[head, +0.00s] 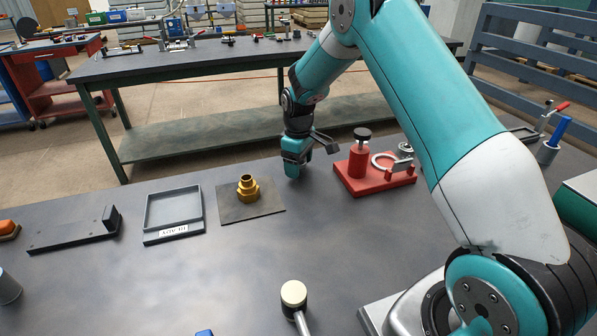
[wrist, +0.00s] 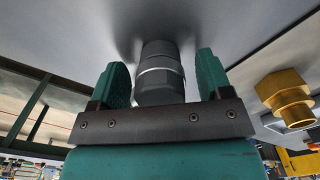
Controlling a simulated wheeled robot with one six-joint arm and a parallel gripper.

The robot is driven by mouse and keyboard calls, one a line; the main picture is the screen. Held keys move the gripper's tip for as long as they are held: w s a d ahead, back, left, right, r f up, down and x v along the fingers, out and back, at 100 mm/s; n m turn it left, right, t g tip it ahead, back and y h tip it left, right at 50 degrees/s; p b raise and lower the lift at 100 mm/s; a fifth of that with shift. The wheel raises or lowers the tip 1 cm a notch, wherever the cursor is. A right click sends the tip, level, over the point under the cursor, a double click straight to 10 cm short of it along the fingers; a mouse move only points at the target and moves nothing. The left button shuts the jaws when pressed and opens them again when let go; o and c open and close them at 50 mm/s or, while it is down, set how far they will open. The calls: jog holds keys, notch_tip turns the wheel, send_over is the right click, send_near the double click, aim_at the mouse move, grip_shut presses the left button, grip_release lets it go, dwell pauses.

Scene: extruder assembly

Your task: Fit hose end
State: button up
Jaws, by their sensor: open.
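My gripper (head: 294,168) points down at the table just right of the dark mat. In the wrist view my gripper (wrist: 162,85) is open, with one teal finger on each side of a grey fitting with a pale ring (wrist: 160,75), which looks like the hose end. Gaps show between the fitting and both fingers. The head view does not clearly show this fitting; my gripper hides that spot. A brass hex fitting (head: 248,188) stands upright on the dark mat (head: 232,210). It also shows at the right of the wrist view (wrist: 287,97), apart from my gripper.
A red fixture (head: 374,180) with a black knob stands close to the right of my gripper. A labelled grey tray (head: 150,222) and a black bracket (head: 75,234) lie left. A cream-headed mallet (head: 293,294) lies in front. The table between mallet and mat is clear.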

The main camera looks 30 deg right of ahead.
jog(key=shift+f, duration=0.15)
jog(key=shift+c, duration=0.5)
jog(key=c, duration=1)
notch_tip(320, 180, up, 20)
jog(key=p, duration=1.5)
jog(key=o, duration=0.4)
jog(key=c, duration=0.4)
